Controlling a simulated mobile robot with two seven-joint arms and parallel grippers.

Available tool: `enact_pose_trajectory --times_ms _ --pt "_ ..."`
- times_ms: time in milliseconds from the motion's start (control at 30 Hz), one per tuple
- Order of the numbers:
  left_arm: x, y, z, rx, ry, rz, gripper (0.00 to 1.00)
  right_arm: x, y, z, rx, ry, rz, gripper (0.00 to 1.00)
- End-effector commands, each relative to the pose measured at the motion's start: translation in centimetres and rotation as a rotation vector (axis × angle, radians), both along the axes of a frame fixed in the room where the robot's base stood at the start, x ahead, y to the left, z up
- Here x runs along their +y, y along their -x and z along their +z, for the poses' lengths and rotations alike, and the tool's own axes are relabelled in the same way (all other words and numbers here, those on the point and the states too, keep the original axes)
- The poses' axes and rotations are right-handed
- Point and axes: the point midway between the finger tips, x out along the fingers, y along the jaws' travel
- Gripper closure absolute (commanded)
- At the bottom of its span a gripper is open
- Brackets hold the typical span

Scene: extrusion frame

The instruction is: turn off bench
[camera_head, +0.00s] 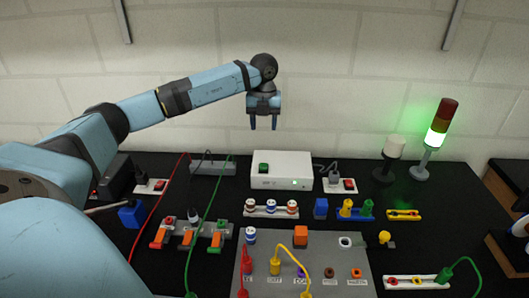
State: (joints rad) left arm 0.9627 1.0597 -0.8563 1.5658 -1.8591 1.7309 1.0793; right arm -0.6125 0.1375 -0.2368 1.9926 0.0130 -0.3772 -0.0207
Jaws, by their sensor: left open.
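My left gripper (264,126) hangs in the air above and behind the bench, fingers pointing down, apart and empty. The black bench (450,200) holds a white box (281,170) with a green switch (264,168) and a lit green light at its front. The gripper is above this box, touching nothing. A red switch (349,184) sits on a white base to the right, another red switch (160,185) to the left. Levers with orange handles (158,238) stand at the left front. The signal tower (437,130) glows green. My right gripper is not seen.
A grey panel (335,287) with coloured jacks, red and yellow leads and an orange block (300,235) is at the front. A green cable (203,230) and a red cable (160,217) cross the left side.

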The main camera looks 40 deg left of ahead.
Motion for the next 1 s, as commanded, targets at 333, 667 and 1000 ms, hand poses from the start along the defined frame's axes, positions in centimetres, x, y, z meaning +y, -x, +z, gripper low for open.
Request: enact_pose_trajectory --times_ms 333,667,1000 --pt "0.0 0.1 -5.2 0.005 0.000 0.000 0.49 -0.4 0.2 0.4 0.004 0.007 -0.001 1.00" --pt "-0.1 0.1 -11.6 0.004 0.000 0.000 0.49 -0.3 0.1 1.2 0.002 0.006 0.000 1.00" --pt "-0.1 0.0 -13.7 -0.001 0.001 -0.001 0.49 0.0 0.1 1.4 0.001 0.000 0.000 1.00"
